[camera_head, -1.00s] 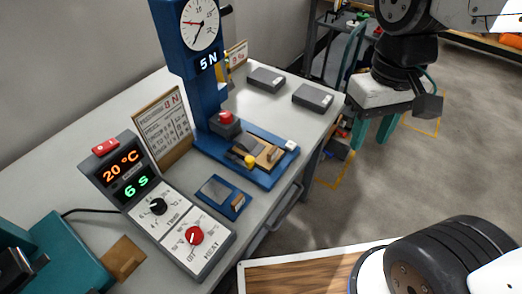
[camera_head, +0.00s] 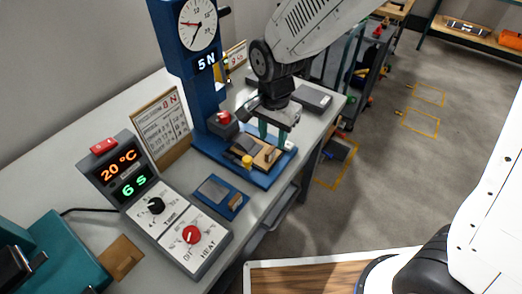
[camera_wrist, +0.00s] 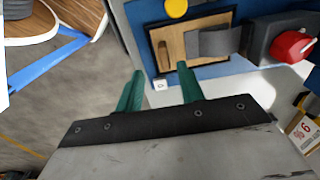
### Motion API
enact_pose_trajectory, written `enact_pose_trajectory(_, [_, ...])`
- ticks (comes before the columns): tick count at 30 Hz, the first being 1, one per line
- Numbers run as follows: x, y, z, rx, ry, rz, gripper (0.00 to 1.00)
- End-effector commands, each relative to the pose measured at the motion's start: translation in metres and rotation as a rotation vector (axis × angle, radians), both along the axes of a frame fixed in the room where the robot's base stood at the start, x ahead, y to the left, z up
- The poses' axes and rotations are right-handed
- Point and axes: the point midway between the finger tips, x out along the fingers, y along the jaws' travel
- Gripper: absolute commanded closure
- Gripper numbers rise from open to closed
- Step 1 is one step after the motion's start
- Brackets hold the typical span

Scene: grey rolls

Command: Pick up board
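A small tan wooden board (camera_head: 266,158) with a wooden handle lies on the blue base of the press; a grey strip lies across part of it. In the wrist view the board (camera_wrist: 176,36) is just past my fingertips, its handle (camera_wrist: 163,52) in line with the space between them. My gripper (camera_head: 273,140) hangs above the press base with green fingers apart and nothing between them; it also shows in the wrist view (camera_wrist: 160,68). In the head view my fingers hide part of the base behind the board. I cannot tell whether they touch anything.
The blue press (camera_head: 197,70) with dial and red knob (camera_head: 223,117) stands beside my gripper. A blue plate with a grey pad (camera_head: 220,195) and a control box (camera_head: 165,210) are nearer. A dark grey block (camera_head: 313,97) lies on the bench (camera_head: 60,180) at right.

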Motion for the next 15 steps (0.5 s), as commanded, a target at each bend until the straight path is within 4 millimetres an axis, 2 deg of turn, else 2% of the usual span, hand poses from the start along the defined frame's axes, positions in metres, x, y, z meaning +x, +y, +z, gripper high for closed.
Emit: enact_pose_trajectory(15, [0.007, 0.004, -0.065, -0.002, 0.003, 0.002, 0.62])
